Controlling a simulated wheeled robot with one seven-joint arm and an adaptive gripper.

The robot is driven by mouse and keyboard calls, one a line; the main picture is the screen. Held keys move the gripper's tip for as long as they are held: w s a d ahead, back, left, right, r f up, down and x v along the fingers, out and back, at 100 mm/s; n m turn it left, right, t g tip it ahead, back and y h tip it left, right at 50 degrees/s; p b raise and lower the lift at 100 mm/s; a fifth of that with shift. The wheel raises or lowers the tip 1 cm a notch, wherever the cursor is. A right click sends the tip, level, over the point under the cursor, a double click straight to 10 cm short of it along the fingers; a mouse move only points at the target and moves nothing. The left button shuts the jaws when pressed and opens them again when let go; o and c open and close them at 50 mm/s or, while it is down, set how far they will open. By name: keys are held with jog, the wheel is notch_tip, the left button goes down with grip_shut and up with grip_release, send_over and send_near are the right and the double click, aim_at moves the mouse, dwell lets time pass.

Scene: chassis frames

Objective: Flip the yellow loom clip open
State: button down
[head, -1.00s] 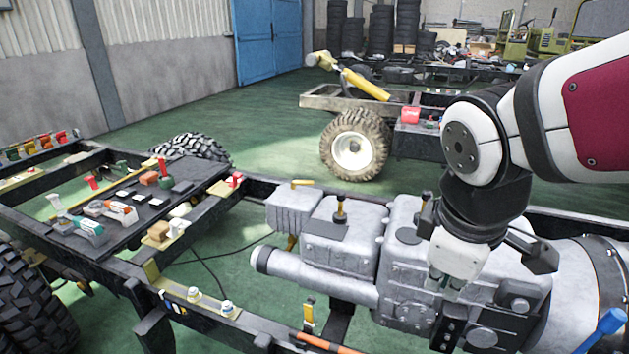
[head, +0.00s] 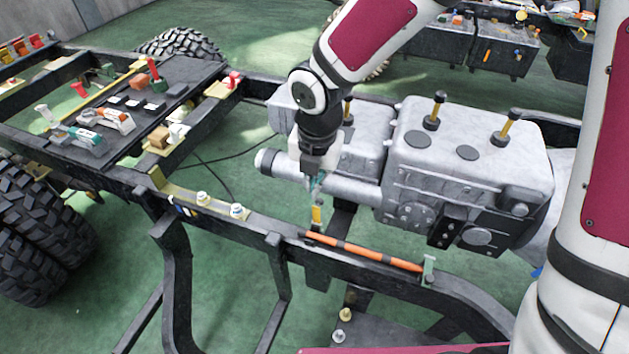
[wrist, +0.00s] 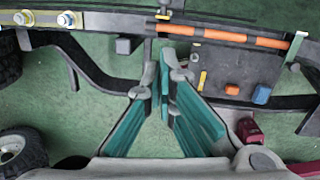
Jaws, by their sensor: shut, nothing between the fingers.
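The yellow loom clip (head: 316,216) stands upright on the dark frame rail at the left end of the orange-and-black loom (head: 352,249). In the wrist view the clip (wrist: 163,13) is at the top centre, beyond my fingertips, and the loom (wrist: 228,37) runs right from it. My gripper (head: 316,184) points down just above the clip in the head view. Its teal fingers (wrist: 167,66) are shut with nothing between them. I cannot tell whether the fingertips touch the clip. The clip's base is too small to make out.
A pale clip (head: 428,268) stands at the loom's right end. A grey engine block (head: 470,150) lies behind the rail, close to my arm. Bolts on a yellowish bracket (head: 215,204) sit left along the rail. Open floor shows below the rail.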

jog(key=b, duration=0.2)
send_near(317, 202)
jog(key=s+a+f, duration=0.2)
jog(key=s+f, duration=0.2)
jog(key=shift+w+d+f, duration=0.25)
jog(key=shift+w+f, duration=0.4)
jog(key=shift+f, duration=0.05)
jog(key=shift+w+d+f, duration=0.3)
jog(key=shift+w+f, duration=0.35)
jog(key=shift+f, duration=0.05)
jog(key=shift+p, duration=0.3)
jog(key=shift+w+d+g+p, duration=0.3)
jog(key=shift+w+g+p, duration=0.35)
jog(key=shift+w+g, duration=0.1)
jog(key=shift+w+d+f+g+y+b, duration=0.1)
jog(key=shift+w+d+g+y+b, duration=0.05)
jog(key=shift+w+g+y+b, duration=0.3)
jog(key=shift+w+d+b, duration=0.25)
jog(key=shift+w+b, duration=0.15)
jog(key=shift+w, duration=0.4)
jog(key=shift+s, duration=0.15)
